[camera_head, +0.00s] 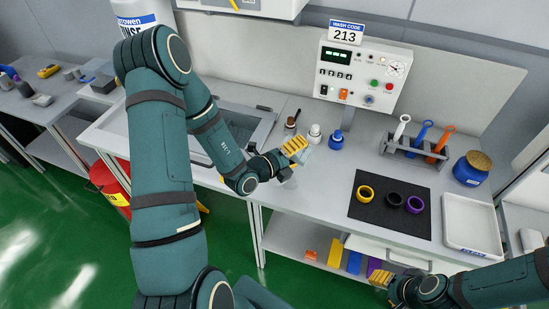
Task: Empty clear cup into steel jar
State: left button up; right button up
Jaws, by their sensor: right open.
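My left gripper (296,148), with yellow fingers, is over the counter, just right of the sink. A faint, pale see-through shape (303,157) beside its fingers may be the clear cup; I cannot tell whether it is gripped. My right gripper (379,279) is open and low at the front edge of the counter, below the dark mat. I cannot make out a steel jar; it may be hidden behind my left arm.
A black mat (375,222) holds yellow, black and purple rings. A rack (412,149) of handled tools, a blue jar (472,168) and a white tray (470,210) are right. The control panel (365,75) stands behind.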

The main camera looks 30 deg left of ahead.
pick_arm(q)
jog(key=shift+r, duration=0.1)
jog(key=shift+d, duration=0.15)
jog(key=shift+r+n, duration=0.1)
jog(key=shift+n, duration=0.2)
jog(key=shift+r+n+h+p, duration=0.2)
jog(key=shift+n+h+p, duration=0.2)
jog(key=shift+p, duration=0.05)
dwell(0.4)
jog(key=shift+a+f+n, duration=0.15)
jog(key=shift+a+n, duration=0.05)
jog(key=shift+n, duration=0.1)
